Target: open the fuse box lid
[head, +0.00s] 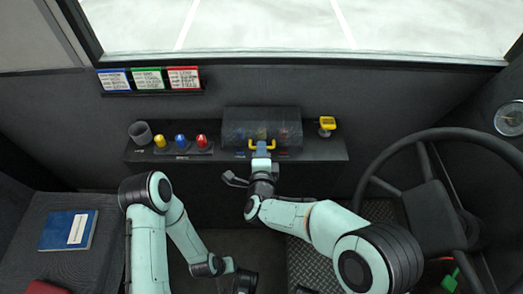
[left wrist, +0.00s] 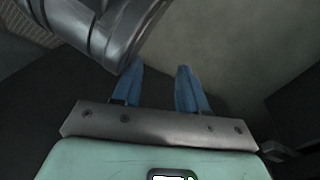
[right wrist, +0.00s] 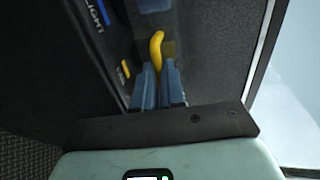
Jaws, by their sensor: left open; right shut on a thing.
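The fuse box (head: 234,128) stands on the dashboard shelf in the middle of the head view. Its dark see-through lid lies over coloured fuses and looks down. A yellow handle (head: 251,144) is on the lid's front edge; it also shows in the right wrist view (right wrist: 156,45). My right gripper (head: 261,150) is shut on this handle, with its blue fingertips (right wrist: 158,84) close together around its lower part. My left gripper (left wrist: 156,82) is open and empty, low and away from the fuse box. In the head view it is mostly hard to make out at the bottom.
Yellow, blue and red knobs (head: 181,141) and a grey cup (head: 141,133) are left of the box. A yellow device (head: 326,125) is to its right. The steering wheel (head: 385,160) takes up the right side. A blue book (head: 69,230) lies on the left seat.

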